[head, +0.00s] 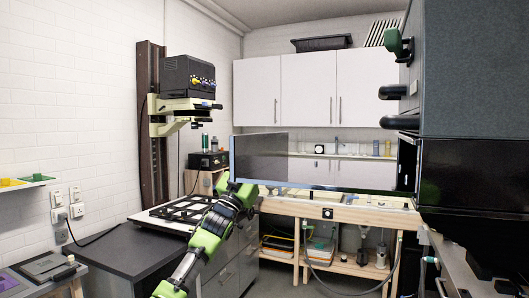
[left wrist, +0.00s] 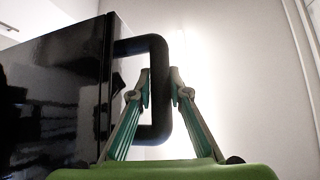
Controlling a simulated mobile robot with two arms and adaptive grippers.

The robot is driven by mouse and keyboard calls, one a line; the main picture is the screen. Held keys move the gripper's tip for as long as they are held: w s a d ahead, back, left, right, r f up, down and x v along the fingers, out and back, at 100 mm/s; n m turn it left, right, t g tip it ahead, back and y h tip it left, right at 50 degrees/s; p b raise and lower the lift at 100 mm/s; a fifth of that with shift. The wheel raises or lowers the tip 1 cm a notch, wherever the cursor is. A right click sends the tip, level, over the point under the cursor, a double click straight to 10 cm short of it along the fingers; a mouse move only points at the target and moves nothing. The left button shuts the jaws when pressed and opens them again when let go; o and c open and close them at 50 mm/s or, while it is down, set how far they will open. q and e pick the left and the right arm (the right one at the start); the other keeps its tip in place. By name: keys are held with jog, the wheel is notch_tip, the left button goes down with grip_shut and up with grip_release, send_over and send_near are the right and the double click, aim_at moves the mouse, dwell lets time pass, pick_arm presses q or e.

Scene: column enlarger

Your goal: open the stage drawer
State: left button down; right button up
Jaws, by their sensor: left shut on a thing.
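The stage drawer (head: 259,157) stands far out to the left from the large dark enlarger body (head: 473,165) in the head view. It shows as a wide shallow frame with a grey panel at its left end. My left gripper (left wrist: 161,88) is shut on the drawer's black bar handle (left wrist: 160,62), with a finger on each side of the upright bar. The glossy black drawer front (left wrist: 55,90) fills the left of the wrist view. In the head view my left arm reaches up to the drawer's left end, and the handle is hidden there. My right gripper is not in view.
The enlarger body also carries a green knob (head: 396,43) and black handles (head: 393,92). A wooden bench (head: 345,213) with shelves stands behind the drawer. A grey counter (head: 130,250) and a smaller enlarger (head: 188,82) are at left. White cabinets (head: 308,88) hang on the back wall.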

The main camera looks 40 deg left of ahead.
pick_arm(q)
jog(key=c, duration=1.9)
grip_release()
jog(key=shift+f, duration=0.1)
jog(key=shift+s+f, duration=0.2)
jog(key=shift+f, duration=0.05)
jog(key=v, duration=1.1)
jog(key=shift+s, duration=0.2)
